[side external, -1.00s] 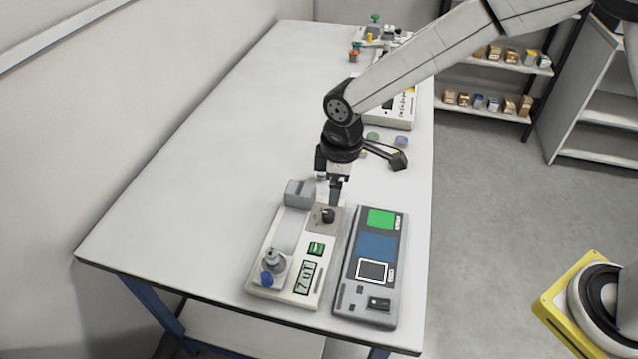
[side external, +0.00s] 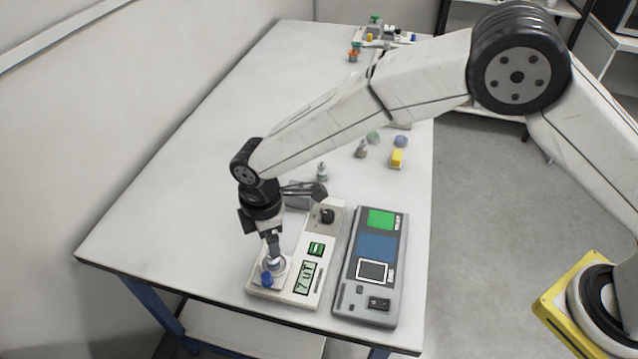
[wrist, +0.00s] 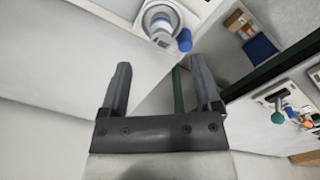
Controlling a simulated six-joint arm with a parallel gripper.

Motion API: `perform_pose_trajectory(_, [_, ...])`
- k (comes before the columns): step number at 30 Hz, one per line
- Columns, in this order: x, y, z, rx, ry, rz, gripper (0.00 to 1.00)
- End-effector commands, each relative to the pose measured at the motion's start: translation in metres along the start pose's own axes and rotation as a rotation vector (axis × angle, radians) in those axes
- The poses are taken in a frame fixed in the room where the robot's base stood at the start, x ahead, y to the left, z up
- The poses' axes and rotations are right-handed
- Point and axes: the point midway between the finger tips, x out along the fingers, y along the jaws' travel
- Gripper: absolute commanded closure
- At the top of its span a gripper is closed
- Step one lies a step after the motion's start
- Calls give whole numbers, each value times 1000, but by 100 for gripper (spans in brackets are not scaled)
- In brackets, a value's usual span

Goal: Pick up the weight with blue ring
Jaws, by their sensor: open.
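My gripper (side external: 273,246) points down, just above the small pan at the near end of the white scale (side external: 258,296). A metal weight (side external: 276,265) stands on that pan, partly hidden by the fingers. In the wrist view, the round top of this weight (wrist: 160,20) shows with a bluish ring, beyond my fingertips. In that view my gripper (wrist: 160,68) is open with nothing between its fingers. A blue knob (side external: 267,279) sits beside the weight. Another small weight (side external: 322,173) stands behind the scale; its ring colour is unclear.
A grey device (side external: 345,304) with a green panel lies right of the scale. A brown-ringed weight (side external: 362,149), a yellow block (side external: 397,158) and coloured discs lie farther back. The table's left side is clear.

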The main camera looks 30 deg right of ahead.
Motion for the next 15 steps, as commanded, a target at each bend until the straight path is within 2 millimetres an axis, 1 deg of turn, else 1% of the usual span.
perform_pose_trajectory(3, [9,0,0,1,0,0,18])
perform_pose_trajectory(11, [13,0,0,2,1,1,18])
perform_pose_trajectory(15, [21,0,0,2,-1,-1,18])
